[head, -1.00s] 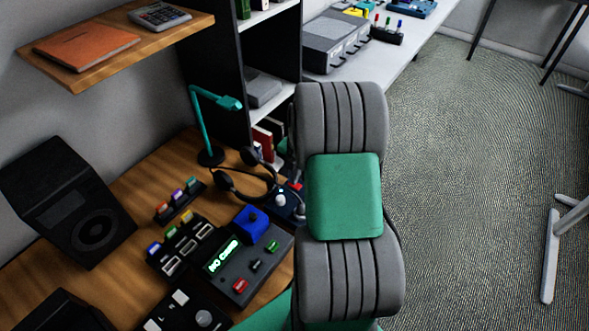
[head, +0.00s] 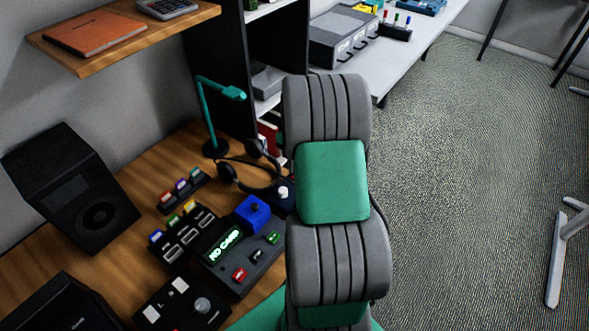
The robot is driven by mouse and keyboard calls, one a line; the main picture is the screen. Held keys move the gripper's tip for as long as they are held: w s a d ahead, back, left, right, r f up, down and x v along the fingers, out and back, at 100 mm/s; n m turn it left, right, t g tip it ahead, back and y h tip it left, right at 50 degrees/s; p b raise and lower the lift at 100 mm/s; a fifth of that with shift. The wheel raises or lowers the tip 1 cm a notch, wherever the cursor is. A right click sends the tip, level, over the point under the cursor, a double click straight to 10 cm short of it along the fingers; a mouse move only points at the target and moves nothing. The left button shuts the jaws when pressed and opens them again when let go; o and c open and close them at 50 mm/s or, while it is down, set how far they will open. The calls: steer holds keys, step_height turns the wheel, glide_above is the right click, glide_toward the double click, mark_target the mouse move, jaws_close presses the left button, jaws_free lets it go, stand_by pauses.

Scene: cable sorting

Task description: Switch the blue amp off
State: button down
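A dark blue box with a pale knob (head: 284,192), which looks like the blue amp, sits on the wooden desk beside the headset. My arm hides its right part, and its switch cannot be made out. A brighter blue block (head: 253,213) with a dark top knob sits at the back corner of a black device (head: 235,250) whose green display reads "NO CARD". My grey and green arm stands upright in the middle of the view. My gripper does not show.
A headset (head: 250,172) and teal lamp (head: 213,120) stand behind the devices. A black speaker (head: 72,190), a card rack (head: 185,235) and a knobbed panel (head: 185,305) crowd the desk. A wooden shelf (head: 125,38) overhangs it. Carpet (head: 460,180) is clear at right.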

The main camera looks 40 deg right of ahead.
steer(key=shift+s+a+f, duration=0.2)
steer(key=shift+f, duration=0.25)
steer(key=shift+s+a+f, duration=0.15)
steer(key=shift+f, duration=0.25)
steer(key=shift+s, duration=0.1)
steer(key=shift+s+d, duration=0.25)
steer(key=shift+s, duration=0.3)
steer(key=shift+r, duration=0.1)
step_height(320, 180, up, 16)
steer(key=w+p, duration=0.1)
steer(key=p, duration=0.1)
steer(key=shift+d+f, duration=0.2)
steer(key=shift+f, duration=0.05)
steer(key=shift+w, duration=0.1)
